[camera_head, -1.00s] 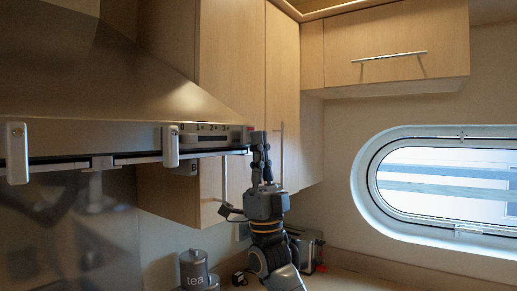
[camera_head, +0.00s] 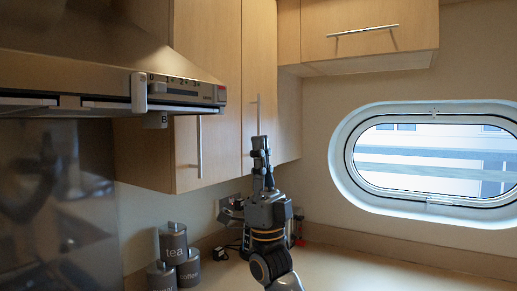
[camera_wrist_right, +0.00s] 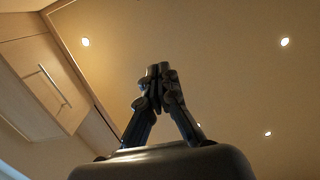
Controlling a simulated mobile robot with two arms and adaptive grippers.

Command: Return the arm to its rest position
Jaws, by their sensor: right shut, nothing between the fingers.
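My right gripper (camera_head: 260,146) points upward in the head view, in front of the wooden wall cabinets and over the counter. Its fingers are together and hold nothing. In the right wrist view the same gripper (camera_wrist_right: 158,72) shows its fingertips closed against the ceiling, with no object between them. The right arm comes up from the bottom of the head view. My left gripper does not show in any view.
A range hood (camera_head: 110,60) juts out at the upper left. Canisters, one marked tea (camera_head: 173,243), stand on the counter (camera_head: 340,272) left of my arm. An oval porthole (camera_head: 345,160) is at right, with clear counter below.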

